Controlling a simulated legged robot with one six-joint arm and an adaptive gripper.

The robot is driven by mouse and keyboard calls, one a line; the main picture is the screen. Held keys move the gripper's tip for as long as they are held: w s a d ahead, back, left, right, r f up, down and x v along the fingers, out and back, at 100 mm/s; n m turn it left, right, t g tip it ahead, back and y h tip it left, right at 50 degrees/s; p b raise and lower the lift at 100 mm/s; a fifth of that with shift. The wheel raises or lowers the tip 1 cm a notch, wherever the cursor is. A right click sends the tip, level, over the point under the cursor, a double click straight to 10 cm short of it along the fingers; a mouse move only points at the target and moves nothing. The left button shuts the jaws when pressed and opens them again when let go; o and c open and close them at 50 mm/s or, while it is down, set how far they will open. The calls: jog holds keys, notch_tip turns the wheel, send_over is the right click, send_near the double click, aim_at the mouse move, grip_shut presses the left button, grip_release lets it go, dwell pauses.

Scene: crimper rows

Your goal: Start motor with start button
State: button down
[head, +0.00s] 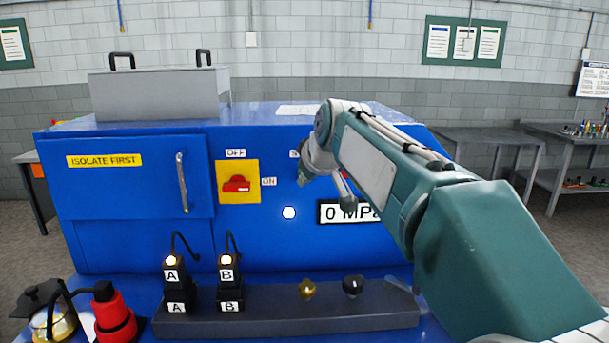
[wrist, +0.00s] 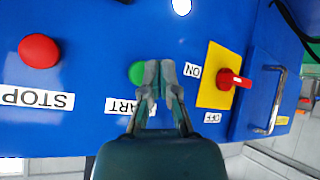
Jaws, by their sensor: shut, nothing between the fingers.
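The green start button (wrist: 136,72) is on the blue panel above the partly covered START label (wrist: 126,105) in the wrist view. My gripper (wrist: 159,66) is shut and empty, its fingertips overlapping the button's right edge in that view. Whether they touch it I cannot tell. In the head view my gripper (head: 345,190) is in front of the panel, and I cannot make out the start button there. The motor itself is not identifiable.
A red stop button (wrist: 39,51) is left of the start button in the wrist view. A red rotary switch (head: 237,184) on a yellow plate lies level with the ON label. A pressure display (head: 334,213) reads 0 MPa, partly hidden. Lit A and B connectors (head: 171,261) stand below.

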jog(key=shift+w, duration=0.15)
jog(key=shift+w+d, duration=0.1)
jog(key=shift+w, duration=0.15)
jog(key=shift+w, duration=0.5)
dwell(0.9)
dwell(0.4)
jog(key=shift+s, duration=0.95)
jog(key=s, duration=0.5)
dwell(0.4)
